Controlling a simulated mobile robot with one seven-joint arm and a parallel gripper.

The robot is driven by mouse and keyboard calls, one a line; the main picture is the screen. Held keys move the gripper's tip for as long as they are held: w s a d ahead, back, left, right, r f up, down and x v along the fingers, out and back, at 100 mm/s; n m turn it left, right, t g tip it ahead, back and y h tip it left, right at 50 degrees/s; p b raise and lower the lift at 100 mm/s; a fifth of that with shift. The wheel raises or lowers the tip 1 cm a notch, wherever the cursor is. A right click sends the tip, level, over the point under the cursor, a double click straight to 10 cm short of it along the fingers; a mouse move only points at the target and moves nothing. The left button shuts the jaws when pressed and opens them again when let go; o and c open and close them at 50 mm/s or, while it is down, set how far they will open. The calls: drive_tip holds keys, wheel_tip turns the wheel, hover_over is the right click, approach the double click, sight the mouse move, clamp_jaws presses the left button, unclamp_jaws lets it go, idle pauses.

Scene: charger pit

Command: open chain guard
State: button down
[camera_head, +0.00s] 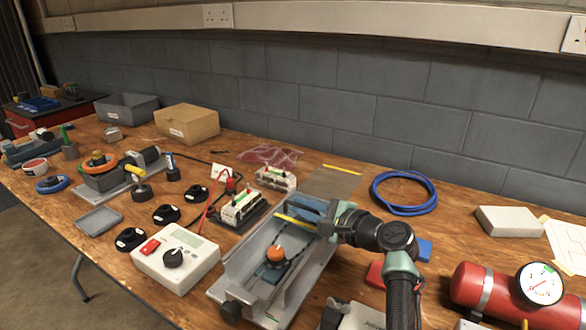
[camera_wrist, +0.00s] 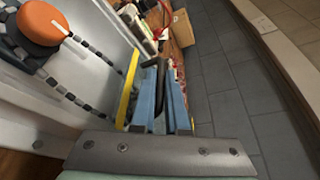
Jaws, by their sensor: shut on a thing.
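The grey chain housing (camera_head: 237,268) is an open-looking channel on the bench. Inside it are a dark chain (camera_wrist: 68,88) and an orange round part (camera_head: 276,254), which also shows in the wrist view (camera_wrist: 42,23). A yellow edge strip (camera_head: 295,224) crosses the far part of the housing; I take it as the guard's edge, also in the wrist view (camera_wrist: 127,88). My gripper (camera_head: 296,204) reaches in from the right. Its blue fingers (camera_wrist: 158,78) are shut on a dark handle (camera_wrist: 159,100) beside the strip. How the handle joins the guard is hidden.
A white meter box (camera_head: 190,262) stands left of the housing. A red cylinder with a gauge (camera_head: 480,290) lies at the right. A blue cable coil (camera_head: 404,193) and a clear panel with a yellow edge (camera_head: 335,182) are behind. Terminal blocks (camera_head: 240,207) crowd the left.

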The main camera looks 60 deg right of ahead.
drive_tip(key=shift+a+f, duration=0.1)
drive_tip(key=c, duration=1.2)
unclamp_jaws()
drive_tip(key=p+v, duration=0.3)
drive_tip(key=v, duration=1)
